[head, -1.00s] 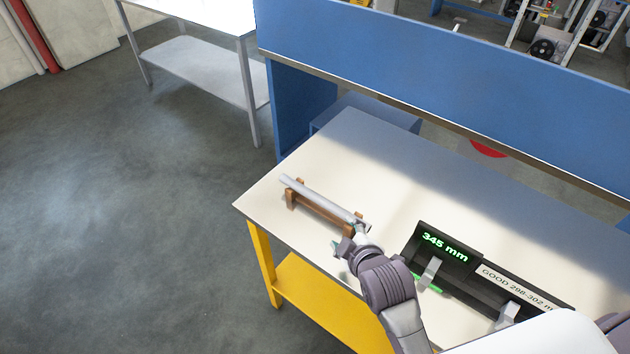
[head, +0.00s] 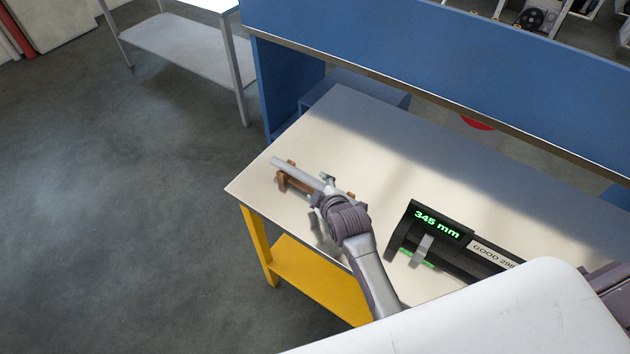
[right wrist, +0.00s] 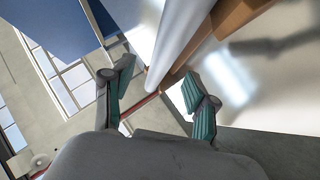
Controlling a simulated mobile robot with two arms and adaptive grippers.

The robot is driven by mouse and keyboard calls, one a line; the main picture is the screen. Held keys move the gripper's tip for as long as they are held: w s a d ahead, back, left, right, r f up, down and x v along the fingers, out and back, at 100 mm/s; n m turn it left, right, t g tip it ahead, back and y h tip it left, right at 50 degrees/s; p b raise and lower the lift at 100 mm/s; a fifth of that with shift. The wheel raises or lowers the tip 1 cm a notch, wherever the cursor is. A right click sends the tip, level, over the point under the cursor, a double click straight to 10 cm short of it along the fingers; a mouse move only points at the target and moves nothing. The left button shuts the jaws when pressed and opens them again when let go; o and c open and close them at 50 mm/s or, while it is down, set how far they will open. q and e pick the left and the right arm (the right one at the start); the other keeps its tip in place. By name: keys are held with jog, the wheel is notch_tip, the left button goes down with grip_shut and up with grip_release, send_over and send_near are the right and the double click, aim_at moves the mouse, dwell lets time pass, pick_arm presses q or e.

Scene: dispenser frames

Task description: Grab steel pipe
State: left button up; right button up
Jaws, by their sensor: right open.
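The steel pipe (head: 293,169) is a light grey tube. It lies on a brown wooden rack (head: 284,183) near the left end of the pale tabletop. My right gripper (head: 324,188) is at the pipe's right part and covers that stretch in the head view. In the right wrist view the open fingers (right wrist: 158,78) stand to either side of the pipe (right wrist: 178,42), whose length runs away between and beyond them. Whether a finger touches the pipe I cannot tell. My left gripper is not in view.
A black gauge (head: 398,240) on the table shows 345 mm in green, with a label starting GOOD. The table (head: 345,110) has free room behind the pipe. A blue panel (head: 400,45) runs along the back. A yellow shelf (head: 310,285) is below.

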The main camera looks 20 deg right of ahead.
aim_at(316, 185)
jog(key=shift+x, duration=1.15)
jog(key=shift+w+f, duration=0.25)
jog(key=shift+w, duration=0.05)
jog(key=c, duration=0.8)
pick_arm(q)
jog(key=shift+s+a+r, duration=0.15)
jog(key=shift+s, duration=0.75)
pick_arm(e)
jog(key=shift+r, duration=0.1)
grip_shut()
